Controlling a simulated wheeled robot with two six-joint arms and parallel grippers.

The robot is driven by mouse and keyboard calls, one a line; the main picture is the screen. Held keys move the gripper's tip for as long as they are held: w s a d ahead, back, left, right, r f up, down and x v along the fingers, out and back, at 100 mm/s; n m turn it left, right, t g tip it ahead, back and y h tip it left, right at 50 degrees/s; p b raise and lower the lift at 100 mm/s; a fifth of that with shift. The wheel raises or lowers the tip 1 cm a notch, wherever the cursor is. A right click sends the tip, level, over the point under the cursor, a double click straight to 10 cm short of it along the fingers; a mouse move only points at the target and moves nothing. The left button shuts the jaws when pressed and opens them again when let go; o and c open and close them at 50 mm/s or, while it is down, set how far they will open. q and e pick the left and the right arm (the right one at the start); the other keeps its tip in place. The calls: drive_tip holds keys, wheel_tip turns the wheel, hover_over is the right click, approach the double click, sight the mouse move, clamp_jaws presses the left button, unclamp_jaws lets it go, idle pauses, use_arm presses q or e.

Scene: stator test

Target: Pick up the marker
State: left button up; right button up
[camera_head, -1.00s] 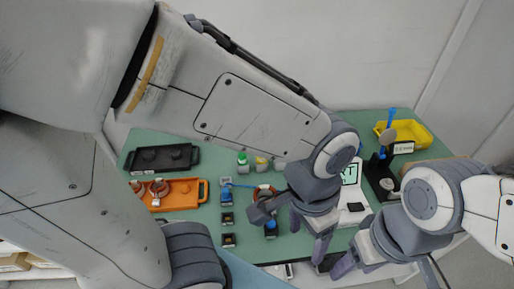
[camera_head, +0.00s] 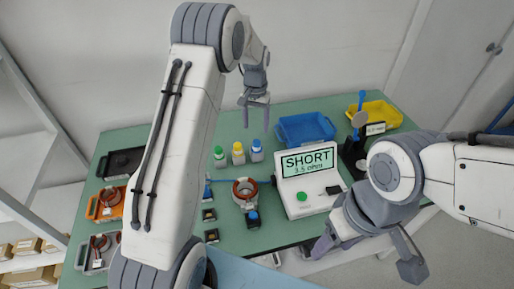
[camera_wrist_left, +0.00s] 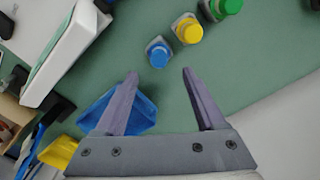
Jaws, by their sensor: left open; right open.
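I cannot make out a clear marker. My left gripper (camera_head: 254,117) is open and empty, pointing down near the back edge of the table, above the bottles and left of the blue bin. In the left wrist view its two fingers (camera_wrist_left: 160,74) are apart, with the blue bin (camera_wrist_left: 126,110) partly behind the left finger. My right gripper (camera_head: 366,262) is open and empty at the front right, past the table's front edge.
Green-, yellow- and blue-capped bottles (camera_head: 238,158) stand in a row. A white tester (camera_head: 312,195) reads SHORT. A black stand (camera_head: 352,150) with a blue upright piece and a yellow bin (camera_head: 383,113) are at the right. Orange (camera_head: 107,204) and black (camera_head: 123,160) trays sit left.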

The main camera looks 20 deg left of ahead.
sight(257, 141)
use_arm(q)
wheel_tip(257, 141, down, 3)
drive_tip(key=shift+d+f+p, duration=0.1)
drive_tip(key=shift+f+p, duration=0.1)
drive_tip(key=shift+p, duration=0.1)
drive_tip(key=shift+f+p, duration=0.35)
drive_tip(key=shift+f, duration=0.25)
wheel_tip(257, 141, down, 4)
drive_tip(key=shift+w+r+p, duration=0.15)
drive_tip(key=shift+r+p, duration=0.05)
drive_tip(key=shift+p, duration=0.5)
drive_tip(key=shift+f, duration=0.35)
clamp_jaws()
